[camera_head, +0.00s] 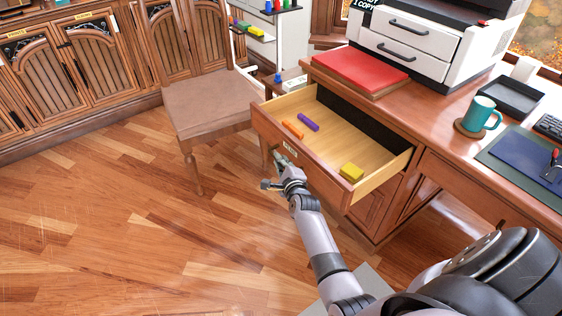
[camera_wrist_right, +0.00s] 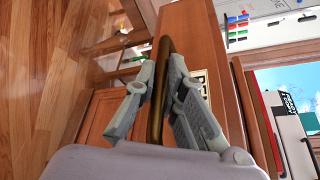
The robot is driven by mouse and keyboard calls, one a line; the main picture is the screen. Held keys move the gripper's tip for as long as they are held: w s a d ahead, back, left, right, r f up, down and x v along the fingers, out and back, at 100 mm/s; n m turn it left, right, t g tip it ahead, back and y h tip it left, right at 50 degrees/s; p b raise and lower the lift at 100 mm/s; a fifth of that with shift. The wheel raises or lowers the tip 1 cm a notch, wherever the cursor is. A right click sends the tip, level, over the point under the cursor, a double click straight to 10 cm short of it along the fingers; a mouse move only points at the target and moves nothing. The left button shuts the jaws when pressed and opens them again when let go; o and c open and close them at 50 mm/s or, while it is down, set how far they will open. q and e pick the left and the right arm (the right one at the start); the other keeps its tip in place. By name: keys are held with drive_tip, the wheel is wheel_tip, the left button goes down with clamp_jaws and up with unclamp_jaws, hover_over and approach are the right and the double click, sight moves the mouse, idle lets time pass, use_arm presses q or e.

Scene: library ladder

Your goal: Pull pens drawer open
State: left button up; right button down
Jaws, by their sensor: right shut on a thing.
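The pens drawer (camera_head: 328,177) stands pulled out of the wooden desk in the head view. Its light wood inside holds an orange marker (camera_head: 292,129), a purple marker (camera_head: 308,122) and a yellow block (camera_head: 351,172). My right gripper (camera_head: 281,165) is at the drawer's front face, by the label. In the right wrist view, the fingers of my right gripper (camera_wrist_right: 158,95) are closed around a curved bronze handle (camera_wrist_right: 157,115). A label, partly hidden by a finger, shows beside it on the drawer front (camera_wrist_right: 190,40). My left gripper is not in view.
A wooden chair (camera_head: 205,105) stands left of the drawer. A red folder (camera_head: 360,70), a white printer (camera_head: 410,40), a teal mug (camera_head: 478,113) and a blue mat (camera_head: 530,160) are on the desk. The wood floor (camera_head: 120,220) at left is clear.

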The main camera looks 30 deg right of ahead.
drive_tip(key=shift+r, duration=0.15)
drive_tip(key=c, duration=1.7)
unclamp_jaws()
drive_tip(key=shift+o, duration=0.2)
drive_tip(key=shift+s, duration=0.1)
drive_tip(key=v, duration=0.7)
drive_tip(key=shift+s, duration=0.1)
